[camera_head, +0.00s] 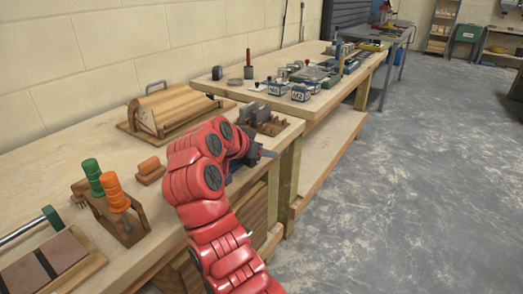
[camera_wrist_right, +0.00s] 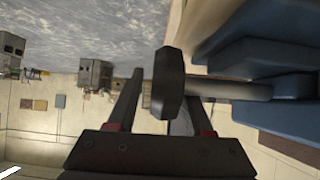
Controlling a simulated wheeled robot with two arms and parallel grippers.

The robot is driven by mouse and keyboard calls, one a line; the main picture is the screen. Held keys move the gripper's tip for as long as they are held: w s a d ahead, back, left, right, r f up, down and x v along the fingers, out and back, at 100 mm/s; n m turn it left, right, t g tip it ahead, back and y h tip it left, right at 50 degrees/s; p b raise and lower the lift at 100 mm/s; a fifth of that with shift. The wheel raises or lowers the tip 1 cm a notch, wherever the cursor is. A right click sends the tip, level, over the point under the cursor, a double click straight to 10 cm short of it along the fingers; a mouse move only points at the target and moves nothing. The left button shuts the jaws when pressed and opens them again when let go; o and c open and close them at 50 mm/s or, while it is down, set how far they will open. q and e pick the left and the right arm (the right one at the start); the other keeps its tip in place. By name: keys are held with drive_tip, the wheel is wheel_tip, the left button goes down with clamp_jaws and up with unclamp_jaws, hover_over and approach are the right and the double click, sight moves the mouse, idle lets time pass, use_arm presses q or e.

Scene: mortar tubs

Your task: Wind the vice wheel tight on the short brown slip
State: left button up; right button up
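My right gripper (camera_wrist_right: 156,100) has its two dark fingers apart, with the dark end of the vice wheel (camera_wrist_right: 168,84) in front of and partly between them. A gap shows between the wheel and the left finger; contact on the other side cannot be told. A grey shaft (camera_wrist_right: 235,90) runs from the wheel to the blue vice body (camera_wrist_right: 275,55). In the head view my red arm hides most of the vice, whose dark jaws (camera_head: 251,112) stand at the bench edge. The short brown slip cannot be made out. My left gripper is out of view.
On the bench (camera_head: 60,150) stand a wooden box (camera_head: 172,105), a reddish-brown block (camera_head: 150,168) and a rack with green and orange handles (camera_head: 116,195). Labelled tubs (camera_head: 278,87) stand on the further bench. The floor (camera_head: 410,180) to the right is clear.

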drive_tip(key=shift+a+r, duration=0.1)
drive_tip(key=shift+r, duration=0.05)
drive_tip(key=p+v, duration=1.5)
drive_tip(key=v, duration=0.2)
drive_tip(key=shift+s, duration=0.1)
drive_tip(key=shift+o, duration=0.2)
